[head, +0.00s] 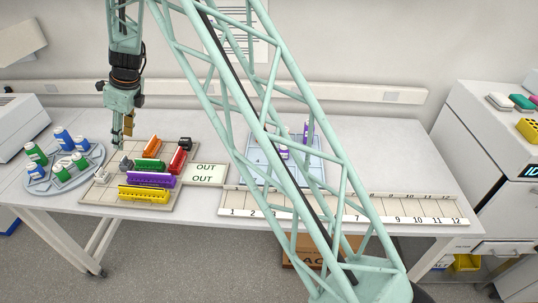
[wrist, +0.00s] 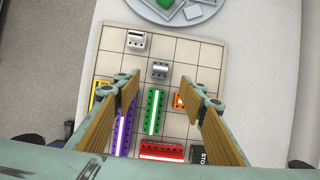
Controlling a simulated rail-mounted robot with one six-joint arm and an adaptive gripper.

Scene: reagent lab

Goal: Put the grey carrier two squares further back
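The grey carrier (head: 125,164) is a short block on the gridded board (head: 97,194). It also shows in the wrist view (wrist: 160,71), above the end of the long green carrier (wrist: 154,112). A lighter, whitish short carrier (wrist: 136,41) stands one square off diagonally, closer to the board's corner; in the head view it is near the front left (head: 101,176). My gripper (head: 122,139) points down above the board's back left part. In the wrist view its two wooden-faced fingers (wrist: 164,95) are wide apart, with nothing held between them.
Purple (head: 151,180), yellow (head: 144,195), red (head: 177,161) and orange (head: 152,147) carriers and a black block (head: 184,143) share the board. A round tray (head: 37,187) with bottles is left; an OUT sign (head: 205,174) is right. Squares behind the grey carrier look bare.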

